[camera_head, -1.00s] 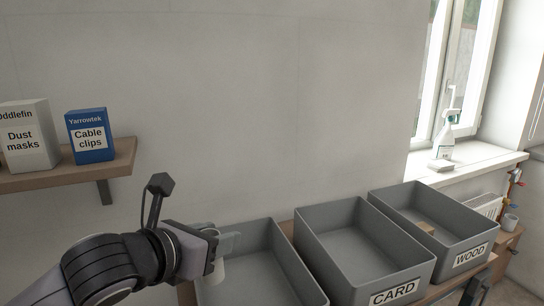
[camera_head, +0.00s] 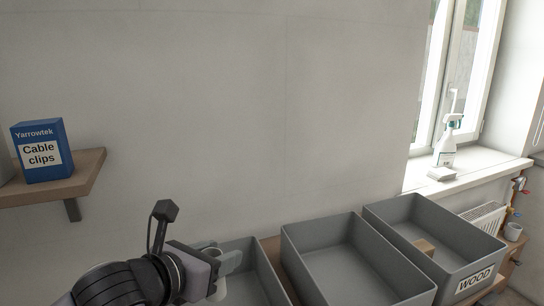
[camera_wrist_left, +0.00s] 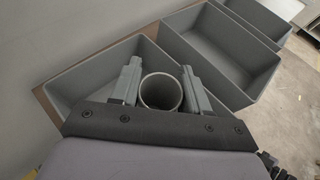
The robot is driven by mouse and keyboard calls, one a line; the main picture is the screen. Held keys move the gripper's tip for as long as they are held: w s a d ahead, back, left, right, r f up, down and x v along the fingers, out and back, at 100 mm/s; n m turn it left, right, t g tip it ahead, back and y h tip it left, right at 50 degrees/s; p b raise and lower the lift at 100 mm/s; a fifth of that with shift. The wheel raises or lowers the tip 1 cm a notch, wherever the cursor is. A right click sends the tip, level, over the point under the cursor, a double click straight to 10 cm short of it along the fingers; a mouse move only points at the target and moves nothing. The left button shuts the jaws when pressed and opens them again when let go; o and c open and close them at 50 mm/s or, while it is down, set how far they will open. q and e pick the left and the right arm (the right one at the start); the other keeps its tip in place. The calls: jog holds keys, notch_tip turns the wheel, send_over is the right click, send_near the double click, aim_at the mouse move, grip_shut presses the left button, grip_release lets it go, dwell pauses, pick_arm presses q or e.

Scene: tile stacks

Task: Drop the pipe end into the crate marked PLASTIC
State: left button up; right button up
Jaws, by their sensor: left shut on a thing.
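My left gripper (camera_head: 226,262) is shut on the pipe end (camera_head: 217,289), a short pale hollow tube. In the left wrist view the pipe end (camera_wrist_left: 160,93) sits between the two fingers, its round opening facing the camera. In the head view the gripper overlaps the leftmost grey crate (camera_head: 262,268). In the wrist view a grey crate (camera_wrist_left: 82,80) lies behind the fingers. How high the pipe end is above it I cannot tell. The leftmost crate's front is out of view, and no PLASTIC label shows. My right gripper is not in view.
A middle grey crate (camera_head: 320,262) stands to the right, its front cut off. A wall shelf (camera_head: 80,180) with a blue Cable clips box (camera_head: 40,152) is at left.

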pick_arm(q)
jog(key=shift+f, duration=1)
jog(key=o, duration=1.1)
jog(key=shift+b+v, duration=0.3)
jog(key=shift+v, duration=3.25)
